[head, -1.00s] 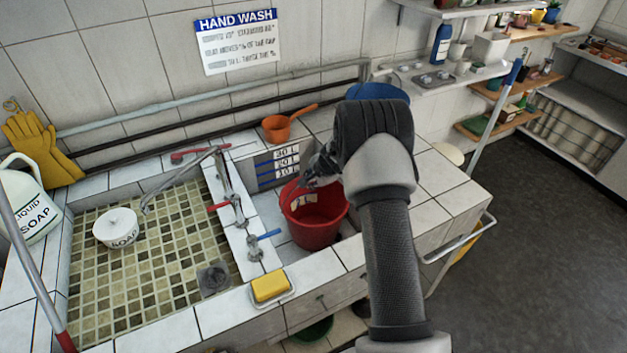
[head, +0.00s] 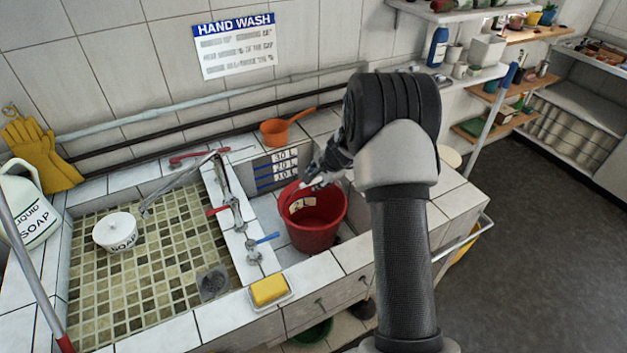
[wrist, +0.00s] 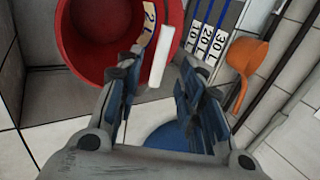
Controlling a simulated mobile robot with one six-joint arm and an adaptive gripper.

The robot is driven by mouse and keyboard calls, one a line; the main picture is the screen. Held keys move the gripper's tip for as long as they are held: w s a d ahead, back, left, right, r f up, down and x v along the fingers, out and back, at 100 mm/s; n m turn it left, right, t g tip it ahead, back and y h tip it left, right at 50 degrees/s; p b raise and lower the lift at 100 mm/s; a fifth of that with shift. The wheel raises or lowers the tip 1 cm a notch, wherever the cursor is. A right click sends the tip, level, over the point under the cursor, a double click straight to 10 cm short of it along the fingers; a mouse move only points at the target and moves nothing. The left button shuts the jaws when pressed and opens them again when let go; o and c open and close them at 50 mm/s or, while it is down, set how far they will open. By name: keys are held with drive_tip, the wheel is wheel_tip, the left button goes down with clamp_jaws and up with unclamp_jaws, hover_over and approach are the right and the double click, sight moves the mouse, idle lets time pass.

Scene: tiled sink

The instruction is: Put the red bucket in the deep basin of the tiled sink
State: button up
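The red bucket (head: 318,232) stands upright in the deep basin (head: 268,212), right of the taps, in the head view. Its open mouth and "2 L" label show; in the wrist view the bucket (wrist: 85,55) fills the upper left. A white bar (wrist: 160,58), seemingly its handle grip, lies beside the rim. My gripper (head: 312,182) is over the bucket's back rim. In the wrist view my gripper (wrist: 160,52) has its fingers spread, with the white bar between them and gaps on both sides. My arm hides part of the basin's right side.
An orange ladle (head: 277,132) lies on the back ledge, above the litre marks (head: 278,166). Taps with red and blue levers (head: 262,239) line the divider. Yellow soap (head: 269,290) sits on the front edge.

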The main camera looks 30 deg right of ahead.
drive_tip(key=s+a+r+n+y, duration=0.1)
drive_tip(key=s+a+r+n, duration=0.4)
drive_tip(key=s+a+r, duration=0.5)
drive_tip(key=s+a+r+n+y, duration=0.1)
drive_tip(key=s+a+r+n, duration=0.45)
drive_tip(key=r, duration=0.75)
drive_tip(key=s+a+n+g+h, duration=0.1)
drive_tip(key=s+a+n, duration=0.1)
drive_tip(key=s, duration=1)
drive_tip(key=s+a+r+n+g+h, duration=0.1)
drive_tip(key=s+n, duration=0.4)
drive_tip(key=s, duration=0.7)
drive_tip(key=shift+s+a+r+p, duration=0.3)
drive_tip(key=shift+s+a, duration=0.1)
drive_tip(key=shift+a, duration=0.1)
